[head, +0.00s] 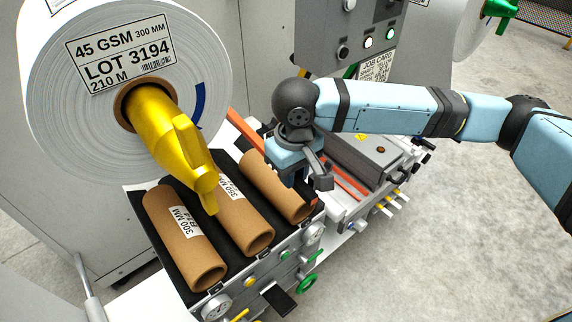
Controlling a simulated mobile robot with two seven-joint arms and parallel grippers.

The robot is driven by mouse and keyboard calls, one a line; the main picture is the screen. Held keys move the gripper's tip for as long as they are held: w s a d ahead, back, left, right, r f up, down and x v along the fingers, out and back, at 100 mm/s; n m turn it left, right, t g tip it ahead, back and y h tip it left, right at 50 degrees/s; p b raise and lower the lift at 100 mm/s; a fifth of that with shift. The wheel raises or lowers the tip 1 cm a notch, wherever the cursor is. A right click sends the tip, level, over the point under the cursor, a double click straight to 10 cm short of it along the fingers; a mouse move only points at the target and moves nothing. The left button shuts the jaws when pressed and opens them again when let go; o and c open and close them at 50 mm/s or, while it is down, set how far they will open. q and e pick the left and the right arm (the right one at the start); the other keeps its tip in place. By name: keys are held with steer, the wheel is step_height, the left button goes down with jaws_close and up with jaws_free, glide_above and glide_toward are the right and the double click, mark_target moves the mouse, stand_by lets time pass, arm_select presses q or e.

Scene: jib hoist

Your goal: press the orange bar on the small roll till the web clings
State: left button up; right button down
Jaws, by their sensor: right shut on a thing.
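An orange bar (347,181) runs across the grey machine beside the cardboard cores, and its middle is partly hidden by my right gripper. My right gripper (311,182) points down at the bar, its dark fingers shut on it; the contact itself is mostly hidden. An orange strip (244,128) also shows left of the gripper; I cannot tell whether it is the same piece. I cannot clearly make out the small roll or its web. My left gripper is not in view.
A large white roll (58,95) with a lot label hangs at left, a yellow arm (165,130) in its core. Cardboard cores (182,240) lie in a black tray below. A grey control panel (325,45) stands behind. The floor at right is clear.

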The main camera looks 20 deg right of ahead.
steer(key=s+a+r, duration=0.1)
steer(key=a+r, duration=0.3)
steer(key=r, duration=0.1)
steer(key=shift+s+a+n, duration=0.25)
steer(key=shift+s+n, duration=0.05)
steer(key=shift+s, duration=0.1)
steer(key=shift+s+a+r+p, duration=0.2)
steer(key=shift+a+r+p, duration=0.35)
steer(key=shift+p, duration=0.25)
steer(key=shift+s+a+r+p, duration=0.2)
steer(key=shift+a+r+p, duration=0.15)
steer(key=shift+r+p, duration=0.35)
stand_by(1.2)
steer(key=shift+d+f, duration=0.15)
steer(key=shift+f, duration=0.15)
stand_by(0.5)
steer(key=shift+w+d+f+p, duration=0.2)
steer(key=shift+w+d+f, duration=0.1)
steer(key=shift+d+f, duration=0.35)
steer(key=shift+w+d+f+p, duration=0.25)
steer(key=shift+d+f, duration=0.25)
steer(key=shift+f, duration=0.15)
steer(key=shift+d, duration=0.1)
